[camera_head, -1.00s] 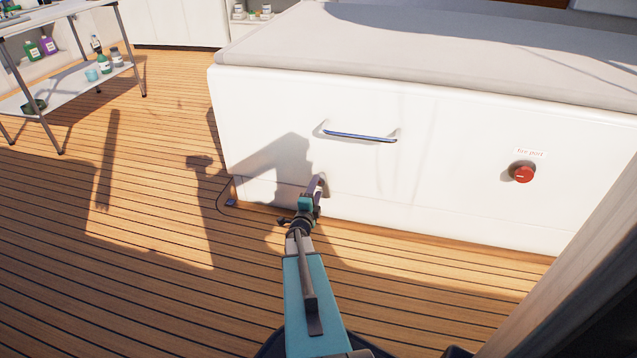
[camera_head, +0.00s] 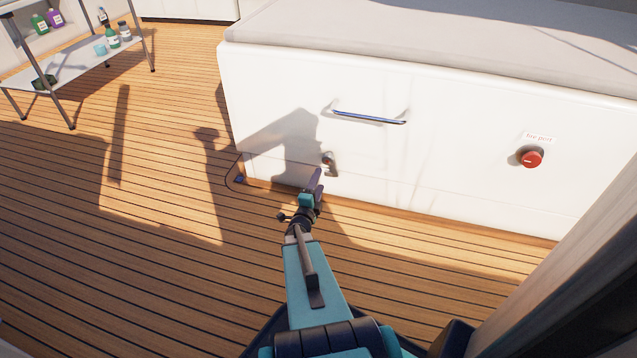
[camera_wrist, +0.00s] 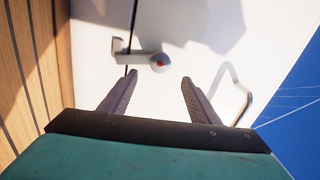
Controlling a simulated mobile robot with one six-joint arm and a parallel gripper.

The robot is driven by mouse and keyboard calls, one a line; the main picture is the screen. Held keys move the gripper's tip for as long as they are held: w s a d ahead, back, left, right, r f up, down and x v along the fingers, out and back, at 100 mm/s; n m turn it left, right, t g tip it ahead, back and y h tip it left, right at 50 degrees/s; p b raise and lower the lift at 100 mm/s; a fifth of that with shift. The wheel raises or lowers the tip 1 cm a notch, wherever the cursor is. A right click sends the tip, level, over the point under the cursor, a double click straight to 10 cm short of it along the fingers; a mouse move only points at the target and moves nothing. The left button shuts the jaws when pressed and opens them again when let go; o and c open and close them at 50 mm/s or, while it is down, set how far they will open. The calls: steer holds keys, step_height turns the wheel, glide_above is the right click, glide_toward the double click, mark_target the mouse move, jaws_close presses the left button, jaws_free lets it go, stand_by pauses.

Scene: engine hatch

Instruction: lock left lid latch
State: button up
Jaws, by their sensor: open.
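The left lid latch (camera_head: 328,160) is a small grey fitting with a reddish centre low on the white hatch front. In the wrist view the latch (camera_wrist: 138,57) is a grey bar across a dark seam, with a round end bearing a red dot. My gripper (camera_head: 317,180) is just below the latch in the head view. In the wrist view my gripper (camera_wrist: 159,80) is open and empty. The latch's round end lies ahead of the gap between the fingers, apart from them as far as I can tell.
A red knob (camera_head: 532,160) under a label is further right. A metal shelf table (camera_head: 75,70) with bottles stands at upper left. The plank floor (camera_head: 150,240) is clear.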

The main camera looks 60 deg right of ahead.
steer(key=w+a+r+n+t+y+p, duration=0.2)
steer(key=w+a+n+y+p, duration=0.25)
steer(key=w+a+p, duration=0.35)
steer(key=w+a+r+n+t+y+p, duration=0.1)
steer(key=w+a+n+t+y+p, duration=0.1)
steer(key=w+a+n+y+p, duration=0.5)
steer(key=s+a+r+n+g+y+p, duration=0.1)
steer(key=s+a+r+n+y+p, duration=0.15)
steer(key=a+p, duration=0.7)
steer(key=s+a+r+n+g+y+p, duration=0.15)
steer(key=a+n+p, duration=0.25)
steer(key=a, duration=1)
steer(key=s+a+r+n+g+y+p, duration=0.3)
steer(key=s+a+r+n+g+p, duration=0.4)
steer(key=s+a+p, duration=0.5)
steer(key=s+a+r+n+g+p, duration=0.2)
steer(key=s+a+r+n+p, duration=0.1)
steer(key=s+r+p, duration=0.4)
steer(key=s+a+r+n+g+h+p, duration=0.1)
steer(key=s+a+r+n+g+p, duration=0.2)
steer(key=s+r+p, duration=0.4)
step_height(320, 180, up, 3)
steer(key=shift+s+a+f, duration=0.15)
steer(key=shift+s+a, duration=0.15)
steer(key=shift+a, duration=0.3)
